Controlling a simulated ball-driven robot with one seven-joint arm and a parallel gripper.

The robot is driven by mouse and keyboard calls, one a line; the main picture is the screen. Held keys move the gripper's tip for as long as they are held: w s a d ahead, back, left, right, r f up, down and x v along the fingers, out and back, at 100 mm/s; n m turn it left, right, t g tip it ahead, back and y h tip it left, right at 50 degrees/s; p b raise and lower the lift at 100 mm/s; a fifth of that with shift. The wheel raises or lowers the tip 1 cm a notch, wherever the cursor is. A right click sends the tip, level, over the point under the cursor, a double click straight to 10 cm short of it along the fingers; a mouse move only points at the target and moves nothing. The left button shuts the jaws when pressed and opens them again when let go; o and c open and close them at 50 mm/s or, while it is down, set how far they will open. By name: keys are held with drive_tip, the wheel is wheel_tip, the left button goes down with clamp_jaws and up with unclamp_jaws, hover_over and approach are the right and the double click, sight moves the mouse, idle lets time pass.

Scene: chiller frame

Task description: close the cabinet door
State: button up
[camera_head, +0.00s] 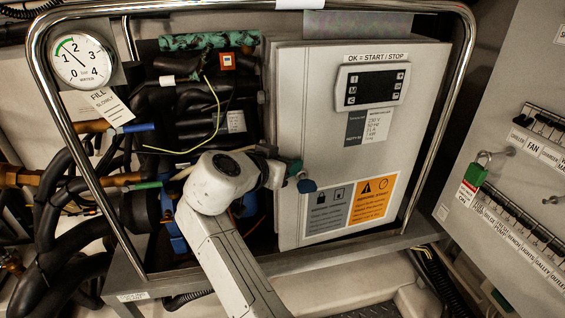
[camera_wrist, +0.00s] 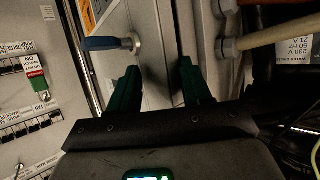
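The grey cabinet door (camera_head: 335,140) has a display panel and labels and stands inside the tubular chiller frame. I cannot tell whether it stands slightly ajar. A blue handle (camera_head: 306,186) is low at its left edge; it also shows in the wrist view (camera_wrist: 106,43) on a metal mount. My gripper (camera_head: 284,172) is at the door's lower left edge, left of the handle; its fingertips are partly hidden in the head view. In the wrist view my gripper (camera_wrist: 158,80) has two dark green fingers apart, with nothing held between them. The grey panel and a seam lie beyond.
A chrome tube frame (camera_head: 460,90) surrounds the cabinet. Dark pipes and hoses (camera_head: 200,110) fill the space left of the door. A pressure gauge (camera_head: 82,62) is at upper left. A switch panel (camera_head: 510,170) with a green padlock (camera_head: 474,176) stands at right.

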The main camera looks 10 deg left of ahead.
drive_tip(key=shift+d, duration=0.1)
drive_tip(key=p+v, duration=0.1)
drive_tip(key=v, duration=0.9)
drive_tip(key=shift+s+a, duration=0.25)
drive_tip(key=shift+s, duration=0.1)
drive_tip(key=shift+r, duration=0.1)
